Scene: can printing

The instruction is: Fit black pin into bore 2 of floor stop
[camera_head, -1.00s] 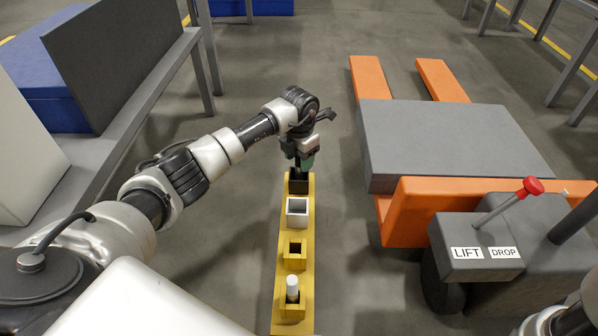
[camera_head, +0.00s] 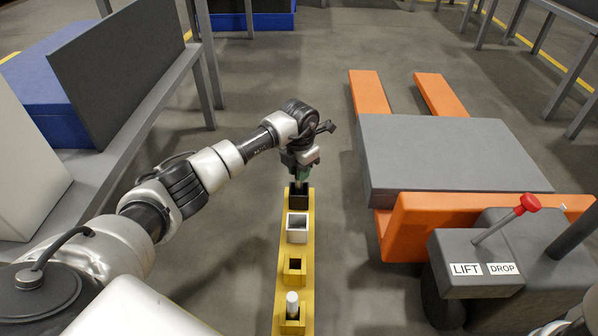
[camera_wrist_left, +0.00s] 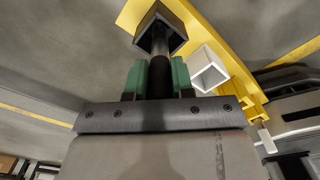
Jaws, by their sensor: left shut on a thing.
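My left gripper (camera_head: 301,177) is shut on the black pin (camera_wrist_left: 160,78), which sits between its green fingers. The yellow floor stop (camera_head: 281,268) runs along the floor below, with several square sockets in a row. The gripper is over the far black socket (camera_head: 299,198). In the left wrist view the pin's far end overlaps the mouth of this black socket (camera_wrist_left: 148,20); I cannot tell how deep it is. Nearer me are a white socket (camera_head: 297,230), an empty yellow socket (camera_head: 294,270) and a yellow one holding a white pin (camera_head: 292,302). My right gripper is not in view.
An orange pallet truck (camera_head: 405,225) with a grey slab (camera_head: 450,150) and a red-knobbed lever (camera_head: 528,203) stands right of the stop. A grey bench (camera_head: 130,130) stands at the left. Bare floor lies between and beyond.

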